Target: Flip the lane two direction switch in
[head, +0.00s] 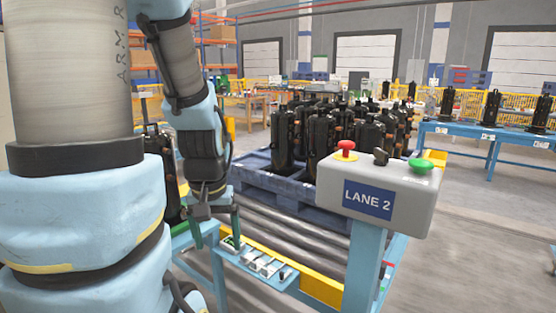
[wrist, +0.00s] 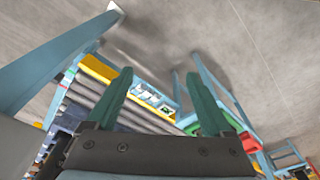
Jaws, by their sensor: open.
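The grey control box (head: 400,205) labelled LANE 2 stands on a light blue post (head: 363,268). On its top, the black direction switch (head: 381,157) sits between a red mushroom button (head: 346,148) and a green button (head: 421,165). Which way the switch is turned is too small to tell. My gripper (head: 217,243) hangs to the left of the box and lower than its top, pointing down, apart from the switch. In the wrist view my gripper (wrist: 158,75) shows two green fingers spread apart with nothing between them. The switch cannot be made out in that view.
A roller conveyor (head: 300,235) with a yellow edge runs behind the box. A blue pallet (head: 270,182) there carries several black compressors (head: 320,138). A small fixture rail (head: 262,263) lies just below my gripper. A blue table (head: 480,133) stands at the back right. Floor at right is clear.

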